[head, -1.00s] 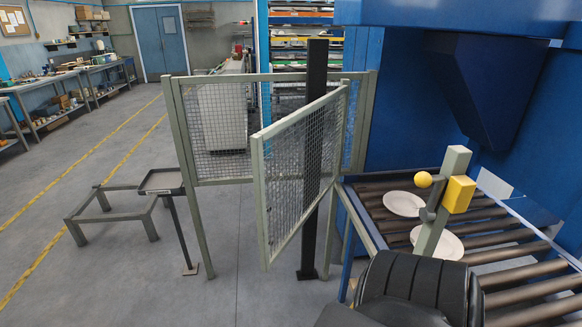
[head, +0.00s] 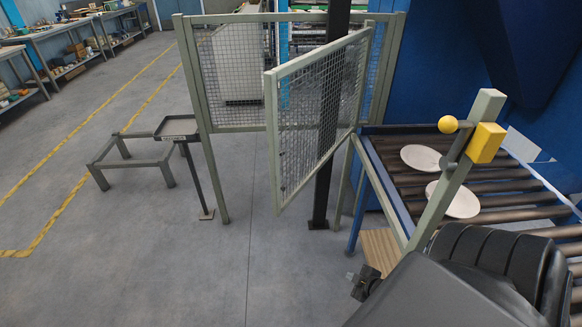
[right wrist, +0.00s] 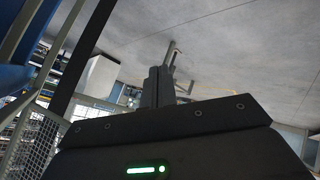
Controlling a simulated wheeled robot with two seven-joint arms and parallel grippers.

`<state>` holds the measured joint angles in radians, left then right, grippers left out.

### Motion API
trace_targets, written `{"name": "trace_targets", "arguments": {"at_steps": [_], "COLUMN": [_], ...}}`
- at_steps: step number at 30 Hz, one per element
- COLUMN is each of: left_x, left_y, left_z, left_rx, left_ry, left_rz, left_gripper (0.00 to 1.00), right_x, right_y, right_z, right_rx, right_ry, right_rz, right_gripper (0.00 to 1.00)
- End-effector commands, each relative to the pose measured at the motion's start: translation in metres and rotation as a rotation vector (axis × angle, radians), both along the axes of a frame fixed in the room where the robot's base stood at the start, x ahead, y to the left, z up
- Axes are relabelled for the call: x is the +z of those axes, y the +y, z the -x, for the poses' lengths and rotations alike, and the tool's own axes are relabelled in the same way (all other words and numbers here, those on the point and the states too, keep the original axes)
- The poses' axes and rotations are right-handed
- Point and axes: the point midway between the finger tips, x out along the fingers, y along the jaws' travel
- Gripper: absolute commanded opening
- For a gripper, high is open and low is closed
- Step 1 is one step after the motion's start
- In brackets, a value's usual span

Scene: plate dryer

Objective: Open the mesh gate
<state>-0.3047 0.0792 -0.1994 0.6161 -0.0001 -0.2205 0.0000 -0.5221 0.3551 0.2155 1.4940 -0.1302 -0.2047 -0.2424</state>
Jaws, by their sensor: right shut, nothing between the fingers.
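The mesh gate (head: 322,115), a pale green frame with wire mesh, stands partly open. It is angled out from the fixed mesh panel (head: 232,80) behind it, with its free edge at the left, towards me. A post at the right carries a yellow box (head: 487,143) and a lever with a yellow ball knob (head: 448,124). My right gripper (head: 360,284) is low at the bottom centre, right of the gate and apart from it. In the right wrist view its fingers (right wrist: 158,88) are together and empty; mesh shows at the lower left. My left gripper is not in view.
A roller conveyor (head: 520,214) with white plates (head: 459,198) lies at the right. A black post (head: 327,140) stands behind the gate. A small tray stand (head: 177,128) and a low frame (head: 128,162) stand at the left. The floor before the gate is clear.

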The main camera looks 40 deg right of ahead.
Motion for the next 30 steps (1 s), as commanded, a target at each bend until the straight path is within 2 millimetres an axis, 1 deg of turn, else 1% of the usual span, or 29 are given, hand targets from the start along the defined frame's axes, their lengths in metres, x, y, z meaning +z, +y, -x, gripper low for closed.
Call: {"name": "trace_targets", "arguments": {"at_steps": [1,2,3,5,6,8,9,11,12,15,18,21,25,28,30], "left_x": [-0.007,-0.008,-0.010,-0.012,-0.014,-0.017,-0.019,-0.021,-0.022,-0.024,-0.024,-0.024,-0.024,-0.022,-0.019], "left_y": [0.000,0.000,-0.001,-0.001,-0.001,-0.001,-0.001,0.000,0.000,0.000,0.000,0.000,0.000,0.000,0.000], "left_z": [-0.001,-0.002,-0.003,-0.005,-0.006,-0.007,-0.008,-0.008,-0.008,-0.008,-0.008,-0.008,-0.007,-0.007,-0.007], "left_rx": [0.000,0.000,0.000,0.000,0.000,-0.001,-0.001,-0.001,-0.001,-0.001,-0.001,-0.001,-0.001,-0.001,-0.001], "left_ry": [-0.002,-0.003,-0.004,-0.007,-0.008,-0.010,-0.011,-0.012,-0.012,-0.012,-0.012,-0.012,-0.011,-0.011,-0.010], "left_rz": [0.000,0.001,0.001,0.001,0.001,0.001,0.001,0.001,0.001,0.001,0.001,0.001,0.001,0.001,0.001], "left_gripper": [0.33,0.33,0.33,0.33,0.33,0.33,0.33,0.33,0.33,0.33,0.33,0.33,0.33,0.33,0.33], "right_x": [0.052,0.081,0.117,0.171,0.208,0.264,0.299,0.343,0.367,0.408,0.429,0.436,0.437,0.438,0.439], "right_y": [-0.020,-0.028,-0.034,-0.038,-0.037,-0.029,-0.019,-0.001,0.011,0.039,0.055,0.062,0.063,0.064,0.066], "right_z": [-0.024,-0.036,-0.048,-0.064,-0.073,-0.083,-0.087,-0.089,-0.089,-0.085,-0.081,-0.079,-0.081,-0.088,-0.097], "right_rx": [0.066,0.103,0.153,0.231,0.286,0.383,0.448,0.539,0.594,0.699,0.757,0.778,0.779,0.777,0.777], "right_ry": [-0.096,-0.144,-0.203,-0.287,-0.344,-0.434,-0.489,-0.560,-0.603,-0.678,-0.718,-0.735,-0.737,-0.739,-0.739], "right_rz": [0.085,0.129,0.187,0.277,0.342,0.444,0.512,0.601,0.654,0.750,0.803,0.822,0.822,0.822,0.822], "right_gripper": [0.00,0.00,0.00,0.00,0.00,0.00,0.00,0.00,0.00,0.00,0.00,0.00,0.00,0.00,0.00]}}
